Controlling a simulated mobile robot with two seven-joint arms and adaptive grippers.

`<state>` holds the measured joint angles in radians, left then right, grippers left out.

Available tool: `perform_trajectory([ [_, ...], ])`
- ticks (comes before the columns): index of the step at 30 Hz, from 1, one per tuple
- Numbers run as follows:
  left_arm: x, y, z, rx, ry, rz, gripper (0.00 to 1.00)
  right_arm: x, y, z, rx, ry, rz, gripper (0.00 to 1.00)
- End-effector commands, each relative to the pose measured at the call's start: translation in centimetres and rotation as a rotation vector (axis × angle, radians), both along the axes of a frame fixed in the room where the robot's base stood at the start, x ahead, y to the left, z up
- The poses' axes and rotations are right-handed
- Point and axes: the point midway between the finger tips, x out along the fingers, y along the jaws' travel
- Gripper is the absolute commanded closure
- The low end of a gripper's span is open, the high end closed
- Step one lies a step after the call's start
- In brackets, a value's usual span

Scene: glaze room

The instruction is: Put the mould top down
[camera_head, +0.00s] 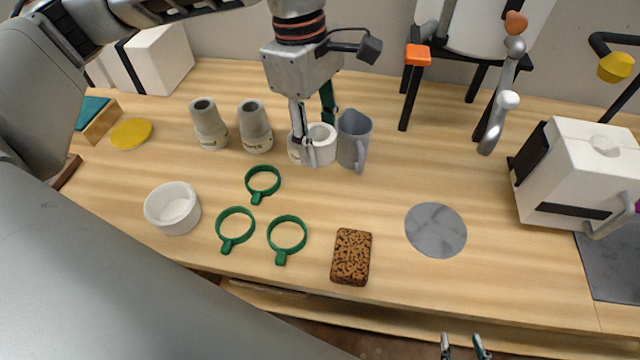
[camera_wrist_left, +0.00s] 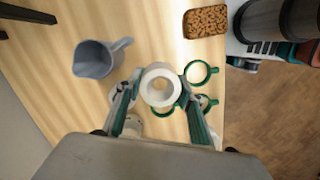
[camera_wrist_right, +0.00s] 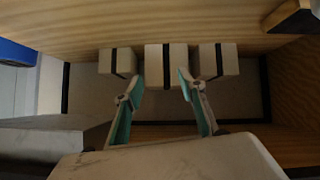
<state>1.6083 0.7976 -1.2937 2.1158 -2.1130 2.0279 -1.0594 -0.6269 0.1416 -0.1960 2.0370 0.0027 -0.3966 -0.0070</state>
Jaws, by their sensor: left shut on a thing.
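A white ring-shaped piece with a round hole, which looks like the mould top (camera_head: 323,138), is between the fingers of my left gripper (camera_head: 319,140). In the left wrist view the mould top (camera_wrist_left: 160,85) sits between the two fingertips, hole facing the camera. My left gripper is shut on it. I cannot tell whether it touches the table or another piece. A pale labelled piece (camera_head: 295,153) shows just left of it, partly hidden by a finger. A white hollow round pot (camera_head: 172,210) stands at the front left. My right gripper (camera_wrist_right: 158,88) is open and empty, off the table's front edge.
Two grey tapered moulds (camera_head: 209,127) (camera_head: 255,128) stand left of the left gripper; a grey jug (camera_head: 354,138) stands close on its right. Several green rings (camera_head: 235,240), a brown speckled block (camera_head: 351,258) and a grey disc (camera_head: 435,230) lie in front. A white machine (camera_head: 575,170) stands right.

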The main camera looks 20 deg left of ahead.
Motion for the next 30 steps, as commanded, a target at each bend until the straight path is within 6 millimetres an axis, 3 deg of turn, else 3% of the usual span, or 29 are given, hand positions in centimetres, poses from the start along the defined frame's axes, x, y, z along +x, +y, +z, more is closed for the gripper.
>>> perform_trajectory([
  [3,-0.2,0.0,-3.3,0.000,0.008,-0.002,0.85,-0.3,-0.1,-0.7,-0.006,0.009,0.000,0.60],
  [9,-0.1,0.0,-7.0,0.000,0.005,0.000,0.85,-0.4,-0.3,-1.3,-0.013,0.015,0.001,0.60],
  [17,0.0,0.0,-8.6,-0.001,0.000,0.001,0.85,0.1,-0.3,-1.0,-0.014,0.005,0.001,0.60],
  [24,-0.1,0.0,-12.0,-0.001,0.003,0.001,0.85,-0.1,-0.4,-1.4,-0.017,0.007,0.002,0.60],
  [30,0.0,0.0,-12.3,0.000,-0.002,0.000,0.85,0.0,-0.4,-1.3,-0.019,0.007,0.002,0.60],
])
